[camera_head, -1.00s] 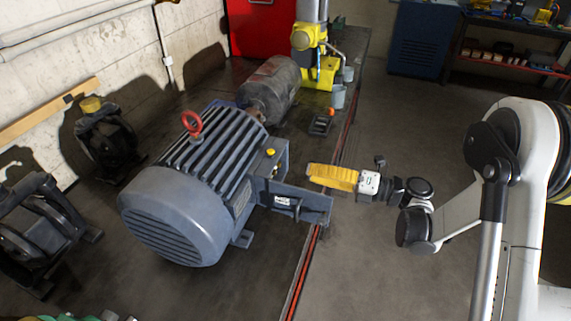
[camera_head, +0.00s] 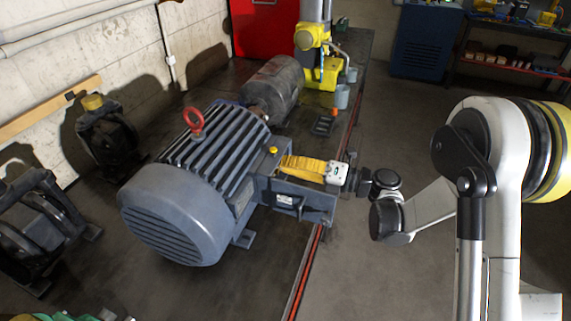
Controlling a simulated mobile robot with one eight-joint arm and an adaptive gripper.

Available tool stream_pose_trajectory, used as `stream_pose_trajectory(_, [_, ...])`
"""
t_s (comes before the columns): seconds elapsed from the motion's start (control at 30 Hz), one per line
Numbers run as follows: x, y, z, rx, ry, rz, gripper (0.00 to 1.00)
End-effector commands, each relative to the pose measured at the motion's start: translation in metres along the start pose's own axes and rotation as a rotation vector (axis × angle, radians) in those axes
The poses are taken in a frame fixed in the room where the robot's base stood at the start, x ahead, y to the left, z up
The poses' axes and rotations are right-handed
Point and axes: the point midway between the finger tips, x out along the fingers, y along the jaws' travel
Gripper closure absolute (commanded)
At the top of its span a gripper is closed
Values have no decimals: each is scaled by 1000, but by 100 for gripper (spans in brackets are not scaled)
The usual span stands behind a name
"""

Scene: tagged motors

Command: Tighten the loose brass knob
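A small brass-yellow knob (camera_head: 273,150) stands on the terminal box at the right side of the large grey-blue motor (camera_head: 190,190). How loose it is cannot be seen. My gripper (camera_head: 283,163), with yellow fingers, comes in from the right over the motor's bracket (camera_head: 305,205). Its tips are just right of and slightly below the knob in the picture. They appear close to it but not around it. The fingers are seen from the side, so the gap between them is hidden.
A red lifting ring (camera_head: 195,122) stands on the motor. A grey cylinder (camera_head: 272,88) and a yellow machine (camera_head: 322,60) are behind it. A dark pump with a yellow cap (camera_head: 92,103) stands left. Open floor (camera_head: 385,275) lies right of the red-edged bench.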

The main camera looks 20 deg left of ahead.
Motion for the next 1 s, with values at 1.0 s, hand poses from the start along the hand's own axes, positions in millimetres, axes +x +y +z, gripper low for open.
stream_pose_trajectory(1.0, [0,0,0,301,0,0,77])
